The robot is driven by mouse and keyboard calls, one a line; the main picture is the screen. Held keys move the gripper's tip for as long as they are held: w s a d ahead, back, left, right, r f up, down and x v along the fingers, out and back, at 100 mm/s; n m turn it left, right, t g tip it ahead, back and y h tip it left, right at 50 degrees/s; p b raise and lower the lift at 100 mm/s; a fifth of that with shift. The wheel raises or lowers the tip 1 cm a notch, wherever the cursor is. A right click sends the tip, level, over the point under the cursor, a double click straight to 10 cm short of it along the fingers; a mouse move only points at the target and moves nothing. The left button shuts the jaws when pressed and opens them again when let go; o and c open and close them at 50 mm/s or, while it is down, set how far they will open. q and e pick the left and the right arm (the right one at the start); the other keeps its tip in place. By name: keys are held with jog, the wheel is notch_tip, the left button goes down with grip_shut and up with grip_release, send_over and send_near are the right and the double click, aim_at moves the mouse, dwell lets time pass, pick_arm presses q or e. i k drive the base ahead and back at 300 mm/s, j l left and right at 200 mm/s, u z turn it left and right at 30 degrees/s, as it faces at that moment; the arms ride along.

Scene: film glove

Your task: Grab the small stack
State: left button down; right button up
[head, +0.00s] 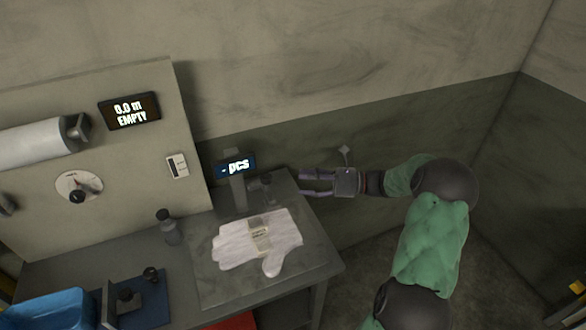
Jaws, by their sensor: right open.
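A whitish, glove-shaped flat stack (235,247) lies on the pale board (215,288) at the right end of the grey workbench. My left gripper is not in view.
A small display reading "- pcs" (236,166) stands on a post behind the stack. A dark bottle (168,228) stands to the left. A blue bin (45,312) and a blue mat (153,304) are at front left. A panel with a display reading "EMPTY" (130,111) rises behind.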

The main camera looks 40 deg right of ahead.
aim_at(272, 236)
jog(key=k+l, duration=0.2)
jog(key=l, duration=0.2)
jog(key=k+l, duration=0.45)
jog(key=l, duration=0.3)
